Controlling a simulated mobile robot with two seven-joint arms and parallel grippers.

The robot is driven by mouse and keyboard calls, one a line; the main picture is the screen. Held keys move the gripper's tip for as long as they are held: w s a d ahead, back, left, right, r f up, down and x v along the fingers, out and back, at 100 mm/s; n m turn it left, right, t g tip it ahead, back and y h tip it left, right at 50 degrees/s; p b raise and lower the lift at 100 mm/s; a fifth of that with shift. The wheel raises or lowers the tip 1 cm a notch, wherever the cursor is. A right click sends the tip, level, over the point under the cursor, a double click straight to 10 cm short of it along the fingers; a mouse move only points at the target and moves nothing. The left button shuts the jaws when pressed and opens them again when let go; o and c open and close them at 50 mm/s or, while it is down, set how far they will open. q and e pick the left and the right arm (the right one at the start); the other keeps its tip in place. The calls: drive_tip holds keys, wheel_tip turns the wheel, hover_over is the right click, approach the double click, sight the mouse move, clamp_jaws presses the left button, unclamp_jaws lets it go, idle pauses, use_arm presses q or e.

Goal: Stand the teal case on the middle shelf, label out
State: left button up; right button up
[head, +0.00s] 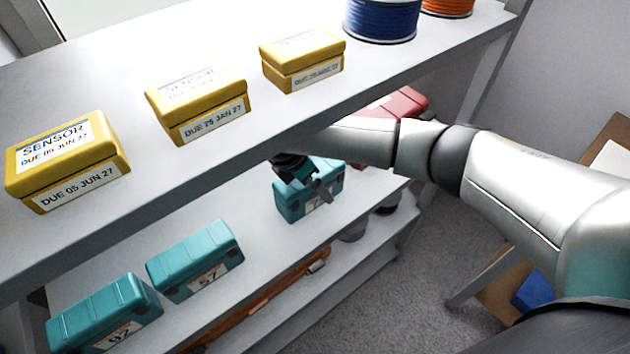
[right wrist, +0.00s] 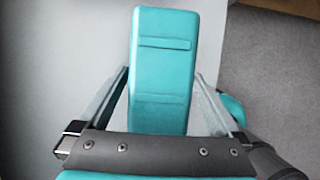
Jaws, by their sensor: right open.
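A teal case (head: 291,208) stands on the middle shelf (head: 262,222) at the right of the row. Its label faces out, partly hidden by my right gripper (head: 312,183). In the right wrist view the top of the teal case (right wrist: 165,55) lies between the two fingers of my right gripper (right wrist: 163,80), one on each side. The fingers are open, with a gap visible at least on the right side. Two more teal cases stand to the left, one labelled 57 (head: 193,258) and one labelled 92 (head: 103,308). My left gripper is not in view.
The top shelf (head: 215,45) overhangs my right forearm and holds yellow sensor boxes (head: 196,100) and a blue spool (head: 383,18). A red case (head: 408,100) sits behind my arm. An orange-brown object (head: 285,290) lies on the lower shelf.

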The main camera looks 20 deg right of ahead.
drive_tip(key=s+a, duration=0.1)
drive_tip(key=a, duration=0.2)
drive_tip(key=s+a, duration=0.1)
drive_tip(key=a, duration=0.3)
drive_tip(key=s+a, duration=0.2)
drive_tip(key=a, duration=0.2)
drive_tip(key=shift+s+a+p, duration=0.1)
drive_tip(key=shift+a+p, duration=0.05)
drive_tip(key=shift+p, duration=0.15)
